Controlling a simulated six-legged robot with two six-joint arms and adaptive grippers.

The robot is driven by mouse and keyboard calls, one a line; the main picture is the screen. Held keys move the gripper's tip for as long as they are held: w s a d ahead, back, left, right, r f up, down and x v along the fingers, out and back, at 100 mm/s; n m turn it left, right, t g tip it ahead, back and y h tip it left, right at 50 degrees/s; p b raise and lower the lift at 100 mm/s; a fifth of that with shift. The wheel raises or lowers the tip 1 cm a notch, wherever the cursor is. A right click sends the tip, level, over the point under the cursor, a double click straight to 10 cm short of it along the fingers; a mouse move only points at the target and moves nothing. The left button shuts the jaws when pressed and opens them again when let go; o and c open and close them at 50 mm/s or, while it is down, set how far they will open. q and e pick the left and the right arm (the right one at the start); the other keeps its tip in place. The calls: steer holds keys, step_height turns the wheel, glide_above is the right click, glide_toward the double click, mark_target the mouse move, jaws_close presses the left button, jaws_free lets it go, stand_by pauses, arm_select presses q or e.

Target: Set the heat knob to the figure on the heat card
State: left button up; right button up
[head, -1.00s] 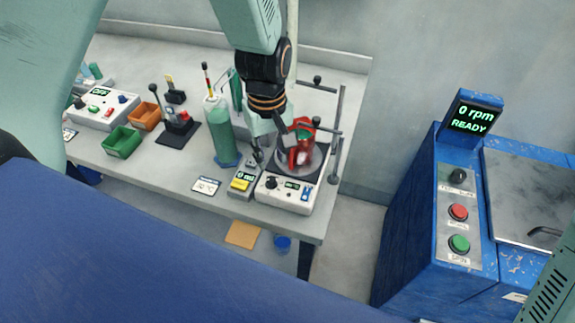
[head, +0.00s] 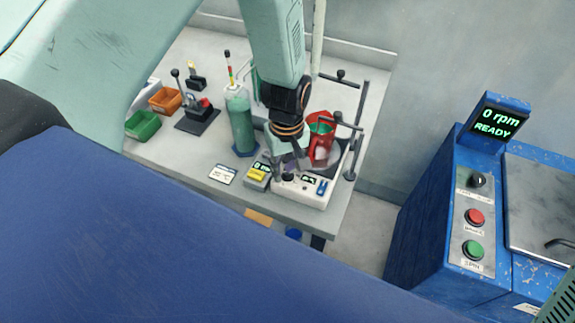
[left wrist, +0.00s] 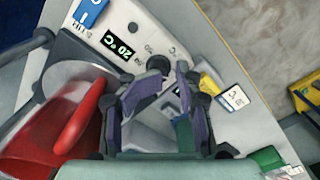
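The white hotplate unit (head: 318,197) stands at the table's front right corner, with a red jug (head: 322,130) on its plate. In the left wrist view its display (left wrist: 122,46) reads 20 °C. The dark heat knob (left wrist: 148,84) shows close by the fingers, partly covered by one of them. My left gripper (left wrist: 170,66) is open, its two fingertips apart and empty, low over the unit's front left; I cannot tell whether a finger touches the knob. A white card (head: 222,174), likely the heat card, lies left of the unit; its figure is too small to read. My right gripper is not in view.
A yellow-fronted meter (head: 257,178) sits between card and hotplate. A green cylinder (head: 242,125) stands behind them. A stand with clamp rods (head: 358,130) rises at the right. Green (head: 143,125) and orange (head: 165,99) bins are at the left. A blue spin machine (head: 430,200) stands right.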

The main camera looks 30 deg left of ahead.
arm_select(q)
steer(key=shift+s+a, duration=0.1)
steer(key=shift+s, duration=0.05)
steer(key=shift+c, duration=1.2)
steer(key=shift+d+r, duration=0.1)
steer(key=shift+d, duration=0.1)
jaws_close()
steer(key=shift+a, duration=0.1)
